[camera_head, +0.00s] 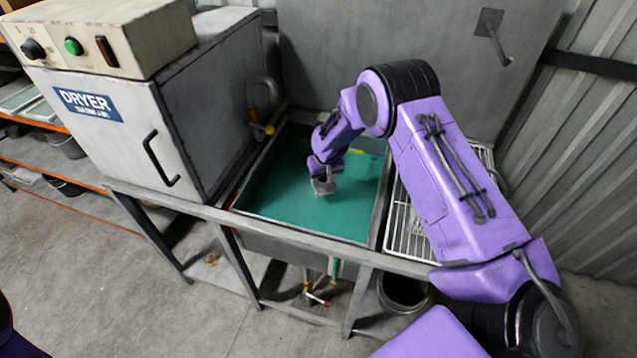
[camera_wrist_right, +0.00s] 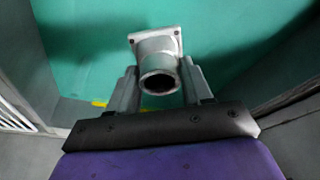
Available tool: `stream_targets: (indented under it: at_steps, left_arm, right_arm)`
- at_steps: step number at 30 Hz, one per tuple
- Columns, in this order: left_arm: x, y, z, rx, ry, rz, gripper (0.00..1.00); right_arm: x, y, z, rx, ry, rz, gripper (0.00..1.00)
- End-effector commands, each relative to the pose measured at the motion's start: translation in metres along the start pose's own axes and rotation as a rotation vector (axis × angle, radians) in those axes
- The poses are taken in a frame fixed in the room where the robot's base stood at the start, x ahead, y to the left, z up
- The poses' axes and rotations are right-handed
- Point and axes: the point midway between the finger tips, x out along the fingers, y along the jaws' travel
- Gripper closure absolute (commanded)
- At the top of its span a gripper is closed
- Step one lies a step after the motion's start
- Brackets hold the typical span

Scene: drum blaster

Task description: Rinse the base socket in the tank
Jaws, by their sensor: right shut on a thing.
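The base socket (camera_wrist_right: 158,62) is a grey metal piece with a square flange and a round tube with an open end. In the right wrist view it sits between the two fingers of my right gripper (camera_wrist_right: 160,88), which is shut on it. In the head view my right gripper (camera_head: 323,180) reaches down into the tank (camera_head: 232,213), and the socket (camera_head: 324,187) shows small at its tip, over the green liquid (camera_head: 300,205). I cannot tell whether the socket touches the liquid. My left gripper is not in view.
A grey dryer (camera_head: 125,135) with a handle and control box stands left of the tank. A white wire rack (camera_head: 408,228) lies to the right of the tank. A tap with a yellow part (camera_head: 262,129) is at the tank's back left. A bucket (camera_head: 403,292) stands below.

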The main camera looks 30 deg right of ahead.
Motion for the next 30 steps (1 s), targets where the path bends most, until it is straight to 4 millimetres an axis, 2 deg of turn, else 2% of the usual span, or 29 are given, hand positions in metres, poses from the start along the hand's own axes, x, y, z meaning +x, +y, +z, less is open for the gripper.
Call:
stream_targets:
  at_steps: [1, 7, 13, 18, 22, 30]
  left_arm:
    - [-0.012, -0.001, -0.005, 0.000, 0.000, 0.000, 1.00]
    - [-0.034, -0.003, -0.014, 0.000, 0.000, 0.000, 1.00]
    - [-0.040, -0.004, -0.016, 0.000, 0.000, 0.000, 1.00]
    - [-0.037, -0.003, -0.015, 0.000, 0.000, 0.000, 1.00]
    - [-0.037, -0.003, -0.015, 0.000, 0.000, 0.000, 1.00]
    - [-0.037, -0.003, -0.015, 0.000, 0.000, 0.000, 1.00]
  right_arm:
    - [-0.014, 0.000, -0.004, 0.000, 0.001, 0.000, 0.87]
    - [-0.042, 0.000, -0.012, 0.000, 0.000, 0.000, 0.87]
    - [-0.066, 0.000, -0.019, 0.000, 0.002, 0.000, 0.87]
    - [-0.084, -0.001, -0.024, -0.001, 0.002, -0.001, 0.87]
    - [-0.091, 0.000, -0.025, -0.001, -0.001, 0.000, 0.87]
    - [-0.091, 0.000, -0.025, 0.000, 0.000, 0.000, 0.87]
